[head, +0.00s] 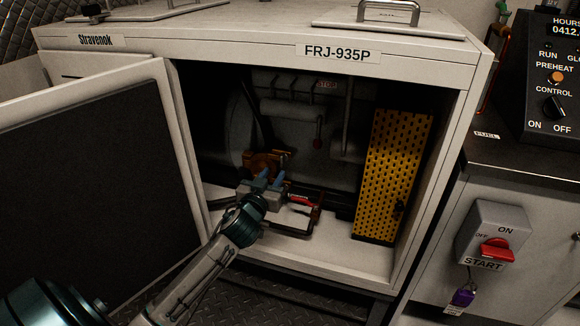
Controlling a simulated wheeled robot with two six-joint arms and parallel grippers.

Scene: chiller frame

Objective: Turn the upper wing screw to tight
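No upper wing screw can be made out for sure in the head view. A small dark fitting (399,207) sits low on the right edge of the yellow perforated guard (388,165); whether it is a wing screw I cannot tell. My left gripper (269,177) reaches into the open cabinet (420,235), to the left of the guard and apart from it. Its two blue fingers stand apart, with nothing visible between them. An orange part (266,160) lies just behind the fingertips; contact cannot be judged. My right gripper is out of view.
The cabinet door (90,180) stands open at the left. A red-handled part (301,200) and a bracket lie right of my gripper. A grey drum and pipes (295,108) fill the dark back. A control panel (553,85) and red switch (496,250) are at the right.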

